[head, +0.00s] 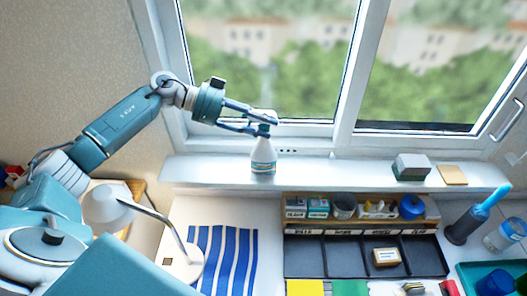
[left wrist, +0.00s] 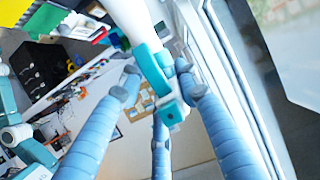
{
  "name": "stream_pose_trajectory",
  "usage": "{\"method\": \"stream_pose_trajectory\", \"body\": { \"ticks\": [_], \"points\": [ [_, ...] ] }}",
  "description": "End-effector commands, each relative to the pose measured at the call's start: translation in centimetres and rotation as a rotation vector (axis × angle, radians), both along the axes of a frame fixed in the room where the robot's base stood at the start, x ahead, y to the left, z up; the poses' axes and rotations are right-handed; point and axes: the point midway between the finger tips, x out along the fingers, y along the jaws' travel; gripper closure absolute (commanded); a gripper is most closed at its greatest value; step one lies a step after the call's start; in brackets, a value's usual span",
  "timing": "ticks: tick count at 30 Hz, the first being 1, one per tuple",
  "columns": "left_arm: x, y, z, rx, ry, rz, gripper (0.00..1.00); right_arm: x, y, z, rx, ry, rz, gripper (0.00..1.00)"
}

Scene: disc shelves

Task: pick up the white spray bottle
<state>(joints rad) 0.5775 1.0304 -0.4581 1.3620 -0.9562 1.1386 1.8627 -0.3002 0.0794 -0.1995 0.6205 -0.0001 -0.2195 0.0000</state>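The white spray bottle (head: 263,158) stands upright on the window sill, with a teal spray head and a label band low on its body. My left gripper (head: 266,123) reaches in from the left at the height of the spray head, its fingers spread around it. In the left wrist view the teal spray head (left wrist: 153,70) lies between the fingers of the left gripper (left wrist: 158,88), with a gap on the left finger's side. Whether the right finger touches it is unclear. The bottle's white body (left wrist: 128,18) runs off the top edge. My right gripper is not in view.
Below are a wooden organizer (head: 360,224), a dark divided tray (head: 348,243), a striped cloth (head: 231,258) and a white lamp (head: 108,206). The window frame stands close behind.

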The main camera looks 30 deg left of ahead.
Motion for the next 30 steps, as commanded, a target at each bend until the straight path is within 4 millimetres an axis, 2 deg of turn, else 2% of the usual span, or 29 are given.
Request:
{"method": "stream_pose_trajectory", "body": {
  "ticks": [1, 3, 22, 26, 30],
  "points": [
    [0.0, 0.0, 0.1, 0.0, -0.002, 0.001, 0.87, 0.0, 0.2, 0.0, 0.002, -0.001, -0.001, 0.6],
    [0.0, 0.0, 0.1, -0.001, -0.003, 0.001, 1.0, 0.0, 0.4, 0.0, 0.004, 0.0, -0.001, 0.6],
    [0.1, 0.0, 0.8, -0.002, -0.009, 0.001, 1.0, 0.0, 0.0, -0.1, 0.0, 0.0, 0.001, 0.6],
    [0.2, 0.0, 1.9, -0.002, -0.011, 0.001, 1.0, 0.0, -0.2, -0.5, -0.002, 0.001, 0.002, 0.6],
    [0.2, 0.1, 4.2, 0.0, -0.015, 0.001, 1.0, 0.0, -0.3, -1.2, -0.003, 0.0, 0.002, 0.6]
  ]
}}
